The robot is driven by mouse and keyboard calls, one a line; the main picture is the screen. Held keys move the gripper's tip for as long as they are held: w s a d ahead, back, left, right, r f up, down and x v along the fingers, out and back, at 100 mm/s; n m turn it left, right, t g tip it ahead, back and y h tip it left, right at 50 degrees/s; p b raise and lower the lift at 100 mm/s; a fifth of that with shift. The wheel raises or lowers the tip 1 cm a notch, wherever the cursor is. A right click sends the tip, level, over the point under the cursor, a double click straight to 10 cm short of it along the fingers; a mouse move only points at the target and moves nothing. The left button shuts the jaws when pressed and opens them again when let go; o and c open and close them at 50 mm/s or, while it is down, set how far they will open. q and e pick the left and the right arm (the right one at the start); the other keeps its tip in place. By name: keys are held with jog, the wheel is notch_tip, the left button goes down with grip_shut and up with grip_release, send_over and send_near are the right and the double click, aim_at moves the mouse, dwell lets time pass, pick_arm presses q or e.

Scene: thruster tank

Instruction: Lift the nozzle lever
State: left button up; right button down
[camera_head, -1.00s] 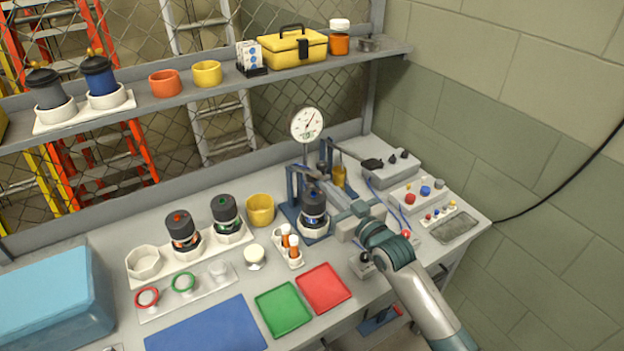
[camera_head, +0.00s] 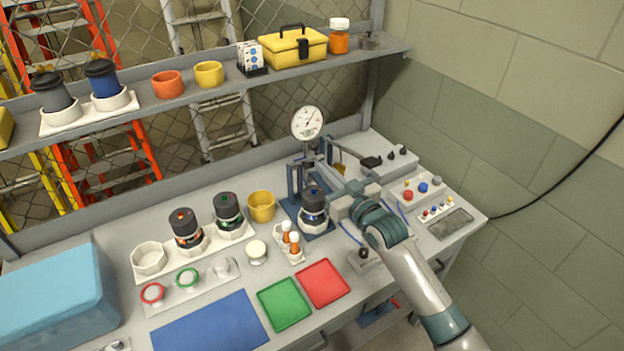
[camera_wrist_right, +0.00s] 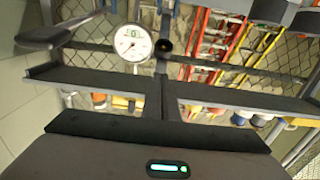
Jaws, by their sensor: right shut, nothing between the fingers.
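The lever, a dark arm with a flat black end (camera_head: 370,162), reaches right from behind the blue-framed test stand in the head view. Its black end also shows large at the upper left of the right wrist view (camera_wrist_right: 55,32). My right gripper (camera_head: 334,174) is shut and empty, just right of the stand and left of and below the lever's black end, apart from it. A dark canister with a blue band (camera_head: 313,200) sits in the stand, left of the gripper. The round dial gauge (camera_head: 307,122) stands behind it. My left gripper is not in view.
Control boxes with knobs (camera_head: 423,188) stand to the right. Red (camera_head: 322,284) and green trays (camera_head: 284,304) lie in front. A shelf (camera_head: 200,91) runs behind.

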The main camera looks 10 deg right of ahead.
aim_at(318, 155)
jog(key=shift+r, duration=0.1)
jog(key=shift+w+a+r+p, duration=0.25)
jog(key=shift+w+r+p, duration=0.2)
jog(key=shift+w+r, duration=0.25)
jog(key=shift+w+a+r+p, duration=0.25)
jog(key=shift+w+r+p, duration=0.15)
jog(key=shift+w+r, duration=0.25)
jog(key=shift+w+a+r, duration=0.1)
jog(key=shift+w+r, duration=0.05)
jog(key=shift+r, duration=0.1)
jog(key=shift+w+a+r+p, duration=0.1)
jog(key=shift+w+a+r, duration=0.1)
jog(key=shift+w+r, duration=0.3)
jog(key=shift+w+a+r+p, duration=0.1)
jog(key=shift+w+a+r, duration=0.2)
jog(key=shift+w, duration=0.4)
jog(key=shift+w+a+r+p, duration=0.15)
jog(key=shift+w+r, duration=0.25)
jog(key=shift+w, duration=0.2)
jog(key=shift+w+a+r+b, duration=0.15)
jog(key=shift+w+a+r, duration=0.05)
jog(key=shift+w, duration=0.4)
jog(key=shift+w+a+r+b, duration=0.1)
jog(key=shift+w+a+r, duration=0.15)
jog(key=shift+w, duration=0.3)
jog(key=shift+w+a+r+b, duration=0.15)
jog(key=shift+w+a, duration=0.05)
jog(key=shift+w, duration=0.4)
